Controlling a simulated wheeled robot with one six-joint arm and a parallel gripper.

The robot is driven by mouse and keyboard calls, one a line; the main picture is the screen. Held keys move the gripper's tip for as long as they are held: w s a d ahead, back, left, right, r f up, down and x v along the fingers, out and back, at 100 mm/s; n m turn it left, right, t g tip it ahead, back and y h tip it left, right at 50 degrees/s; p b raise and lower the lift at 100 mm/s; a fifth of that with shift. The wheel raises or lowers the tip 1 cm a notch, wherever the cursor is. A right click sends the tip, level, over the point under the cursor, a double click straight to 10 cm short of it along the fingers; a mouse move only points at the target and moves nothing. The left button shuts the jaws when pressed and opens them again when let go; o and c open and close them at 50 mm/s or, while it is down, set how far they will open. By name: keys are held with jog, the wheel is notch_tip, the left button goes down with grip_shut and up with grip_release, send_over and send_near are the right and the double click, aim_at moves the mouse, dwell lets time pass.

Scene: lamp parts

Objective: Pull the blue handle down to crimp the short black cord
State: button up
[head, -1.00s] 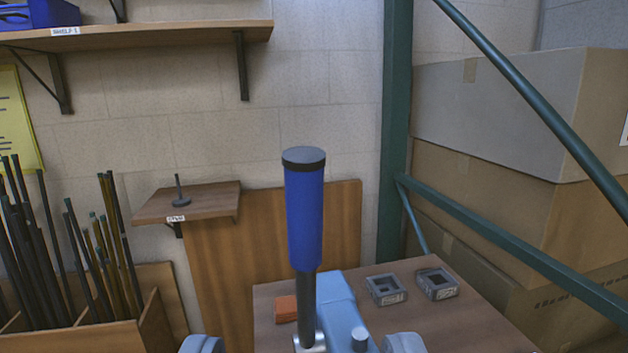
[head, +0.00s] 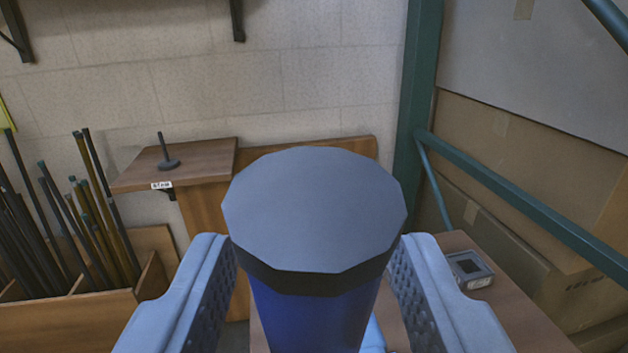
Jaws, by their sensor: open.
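The blue handle (head: 318,318) stands upright in the middle of the head view, close to the camera, with a grey cap and a black band at its top. My gripper (head: 316,285) is open, with one light blue finger on each side of the handle. The fingers look apart from the handle, with a narrow gap on each side. The lower handle and most of the press under it are hidden behind the grip. The short black cord cannot be made out.
A table (head: 505,320) with a grey square block (head: 468,269) lies to the right. A small wall shelf (head: 195,160) holds a dark stemmed part (head: 167,155). A wooden bin (head: 75,325) of rods stands at left. A green rack post (head: 416,120) and cardboard boxes (head: 530,190) are at right.

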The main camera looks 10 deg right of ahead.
jog(key=shift+w+d, duration=0.25)
jog(key=shift+w, duration=1.05)
grip_shut()
